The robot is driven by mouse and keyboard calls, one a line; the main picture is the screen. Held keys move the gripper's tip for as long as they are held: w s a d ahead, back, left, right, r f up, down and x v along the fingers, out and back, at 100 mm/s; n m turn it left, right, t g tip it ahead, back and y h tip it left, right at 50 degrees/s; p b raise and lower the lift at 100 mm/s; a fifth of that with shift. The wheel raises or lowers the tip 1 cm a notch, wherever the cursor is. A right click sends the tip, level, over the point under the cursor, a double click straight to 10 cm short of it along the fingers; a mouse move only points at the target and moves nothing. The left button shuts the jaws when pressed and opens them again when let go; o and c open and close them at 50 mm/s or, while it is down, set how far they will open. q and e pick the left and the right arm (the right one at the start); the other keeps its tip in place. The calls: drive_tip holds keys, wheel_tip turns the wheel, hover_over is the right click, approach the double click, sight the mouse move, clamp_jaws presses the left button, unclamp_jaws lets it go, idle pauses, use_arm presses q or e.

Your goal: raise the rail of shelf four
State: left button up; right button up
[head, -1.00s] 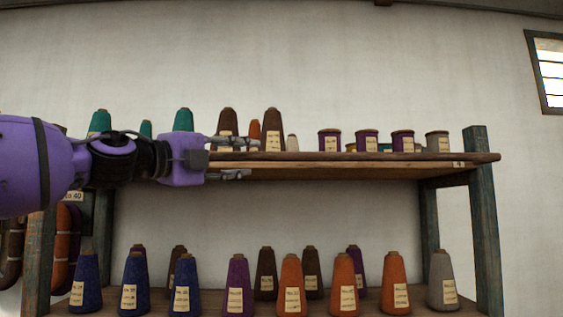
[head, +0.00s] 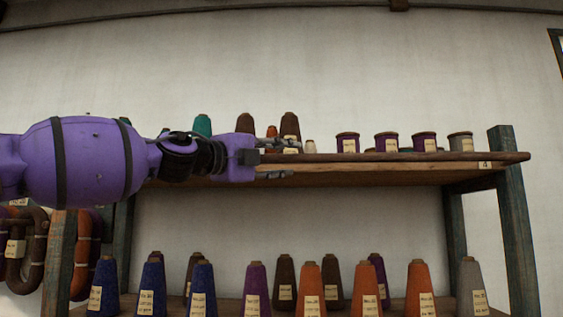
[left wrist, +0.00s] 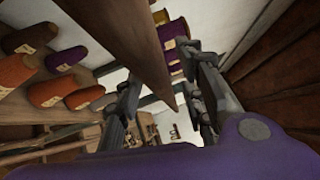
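The upper shelf carries a tag (head: 485,165) that reads 4. Its rail (head: 410,157) is a dark wooden bar along the front edge and looks level. My left gripper (head: 290,159) is open at the rail's left part, one finger above it and one below. In the left wrist view, a long wooden piece (left wrist: 125,40) runs between the two spread fingers of the left gripper (left wrist: 165,105). I cannot tell whether either finger touches it. My left arm hides the shelf's left end. My right gripper is out of view.
Purple spools (head: 386,142), a grey spool (head: 460,142) and brown cones (head: 290,126) stand on the upper shelf behind the rail. Several yarn cones (head: 310,290) line the lower shelf. A post (head: 515,220) bounds the right end. Space before the rail's right half is clear.

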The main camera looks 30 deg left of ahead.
use_arm(q)
clamp_jaws()
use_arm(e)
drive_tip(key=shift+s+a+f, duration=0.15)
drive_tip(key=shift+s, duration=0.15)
use_arm(q)
drive_tip(key=shift+a+r, duration=0.1)
drive_tip(key=shift+s+r, duration=0.1)
drive_tip(key=shift+r, duration=0.05)
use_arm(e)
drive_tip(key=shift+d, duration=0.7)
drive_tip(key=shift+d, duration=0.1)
